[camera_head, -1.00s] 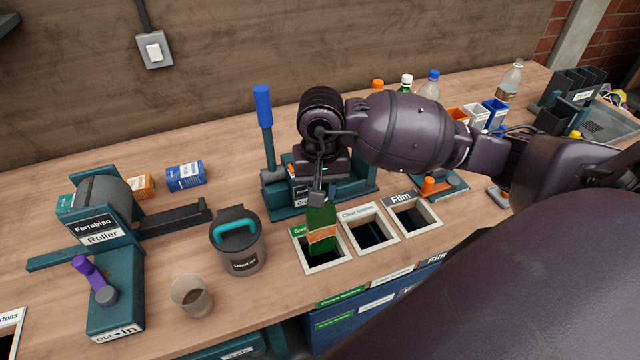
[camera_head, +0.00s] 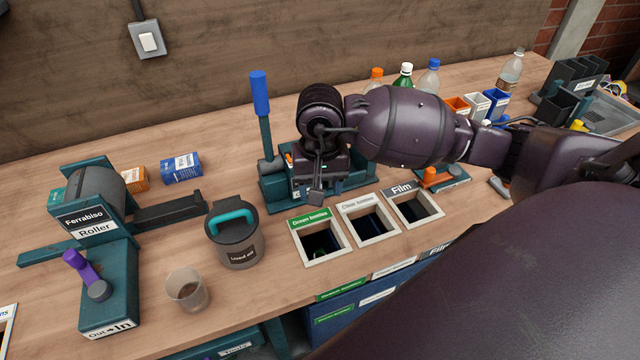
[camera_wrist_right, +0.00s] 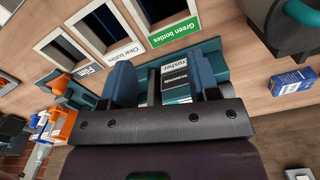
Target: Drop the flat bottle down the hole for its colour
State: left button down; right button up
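The green bottles hole (camera_head: 309,219) is the left one of three framed holes in the bench. A little green shows down inside it, dark and hard to make out, where the flat green bottle has gone in. My right gripper (camera_head: 315,197) is above the back edge of this hole, empty. In the right wrist view its two blue fingers (camera_wrist_right: 162,80) stand apart with nothing between them, and the green bottles label (camera_wrist_right: 172,32) lies just beyond. My left gripper is not in view.
The clear bottles hole (camera_head: 361,203) and film hole (camera_head: 402,188) are to the right. A crusher with a blue-handled lever (camera_head: 260,92) stands behind. A lidded grey bin (camera_head: 240,250), a clear cup (camera_head: 187,292) and a roller machine (camera_head: 88,215) are left. Several bottles stand at the back.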

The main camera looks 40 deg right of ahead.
notch_tip(320, 180, up, 11)
dwell(0.8)
jog(key=shift+f, duration=0.1)
dwell(0.6)
